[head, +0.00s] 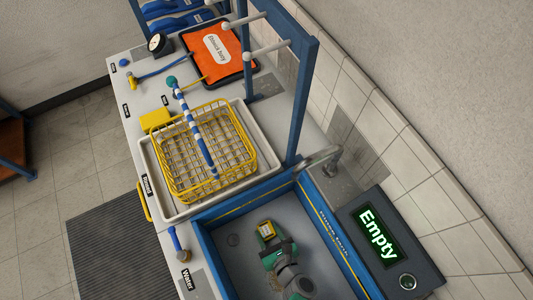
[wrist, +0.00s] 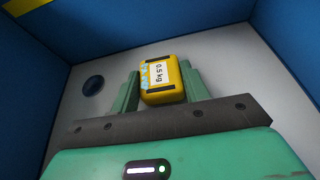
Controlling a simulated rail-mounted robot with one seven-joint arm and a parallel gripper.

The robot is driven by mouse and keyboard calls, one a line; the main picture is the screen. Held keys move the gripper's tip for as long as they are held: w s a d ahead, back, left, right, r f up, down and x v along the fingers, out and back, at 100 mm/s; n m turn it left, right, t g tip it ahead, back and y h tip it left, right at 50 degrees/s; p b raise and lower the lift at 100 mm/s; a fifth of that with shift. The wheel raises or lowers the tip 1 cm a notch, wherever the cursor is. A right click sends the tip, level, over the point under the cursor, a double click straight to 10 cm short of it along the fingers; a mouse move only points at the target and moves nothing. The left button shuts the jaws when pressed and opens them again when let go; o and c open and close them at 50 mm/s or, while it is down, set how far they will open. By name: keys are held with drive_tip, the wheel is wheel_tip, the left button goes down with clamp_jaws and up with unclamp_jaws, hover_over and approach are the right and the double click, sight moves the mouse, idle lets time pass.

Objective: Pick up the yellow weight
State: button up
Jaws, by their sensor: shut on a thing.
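The yellow weight (wrist: 163,92) shows in the wrist view as a small rounded block with a white "0.5 kg" label and dark bands. My gripper (wrist: 160,90) is shut on it, with a green finger on each side. In the head view the weight (head: 267,229) is at the end of my green gripper (head: 268,232), inside the blue-walled water basin (head: 212,269). How high it is above the basin floor I cannot tell.
Blue basin walls surround my gripper; a round drain (head: 233,240) lies on the floor. A metal tap (head: 320,157) reaches over the back edge. A yellow wire basket (head: 205,155) in a white tray (head: 150,165) stands beyond, and a display reading "Empty" (head: 378,235) stands right.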

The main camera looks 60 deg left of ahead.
sight(269, 234)
wheel_tip(269, 234, up, 10)
drive_tip(key=shift+p, duration=1.25)
